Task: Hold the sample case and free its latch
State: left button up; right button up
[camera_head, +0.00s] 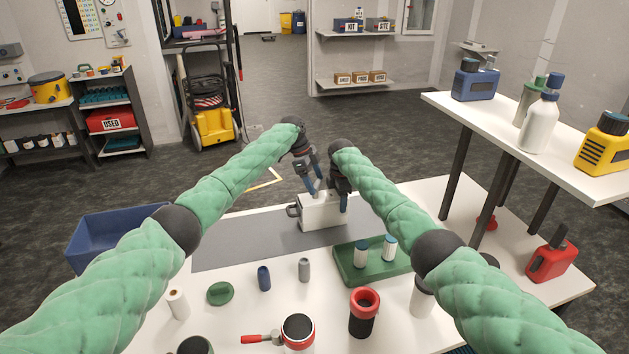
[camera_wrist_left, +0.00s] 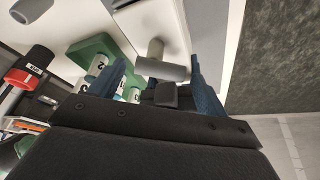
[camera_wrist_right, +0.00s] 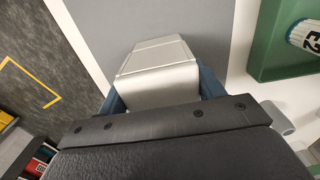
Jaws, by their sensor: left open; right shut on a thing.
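The sample case (camera_head: 318,213), a pale box with a dark handle at its left end, stands on the grey mat (camera_head: 235,245). My right gripper (camera_head: 342,192) is shut on the case; in the right wrist view its blue fingers (camera_wrist_right: 161,92) lie along both sides of the silvery case (camera_wrist_right: 158,68). My left gripper (camera_head: 314,184) is open just above the case. In the left wrist view, a grey T-shaped part (camera_wrist_left: 163,68), which looks like the latch, sits between its spread blue fingers (camera_wrist_left: 160,80). I cannot tell whether they touch it.
A blue bin (camera_head: 120,232) is at the left. Several bottles and small cylinders stand along the near table edge. A raised white shelf (camera_head: 490,125) is at the right. The mat left of the case is clear.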

pick_arm(q)
jog(key=c, duration=1)
jog(key=n, duration=0.1)
jog(key=n+t, duration=0.1)
jog(key=n, duration=0.1)
jog(key=shift+s+a+n, duration=0.1)
jog(key=shift+a+n, duration=0.05)
jog(key=shift+n, duration=0.15)
jog(key=shift+a+n+t, duration=0.1)
jog(key=shift+n+t, duration=0.7)
jog(key=shift+n, duration=0.6)
jog(key=o, duration=1)
jog(key=shift+s, duration=0.1)
